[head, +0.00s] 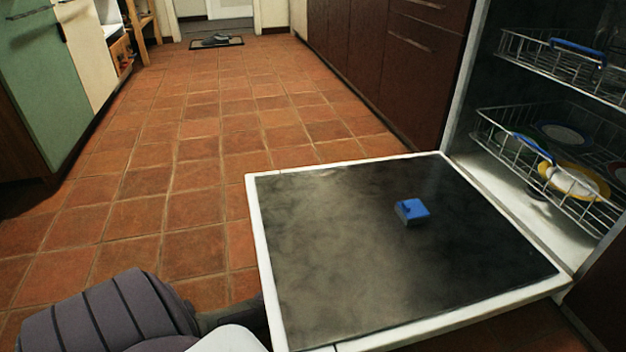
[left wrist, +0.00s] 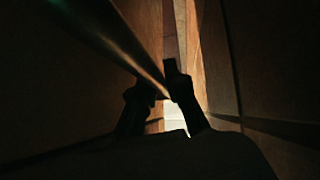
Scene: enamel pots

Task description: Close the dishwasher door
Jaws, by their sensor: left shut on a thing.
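The dishwasher door (head: 330,250) is folded down, lying about level, its dark inner panel facing up inside a white rim. A blue detergent compartment (head: 412,211) sits on the panel. My left arm comes in from the lower left, and its dark gripper end (head: 238,313) is at the door's outer left edge. The fingertips are hidden there. In the left wrist view, my left gripper (left wrist: 160,92) is shut on a long bar (left wrist: 125,48) that looks like the door's handle. My right gripper is not in view.
The lower rack (head: 505,133) with plates and the upper rack (head: 535,48) are inside the dishwasher at right. Dark cabinets (head: 350,45) stand beyond the door. A green cabinet (head: 45,85) stands at left. The tiled floor (head: 190,150) between is clear.

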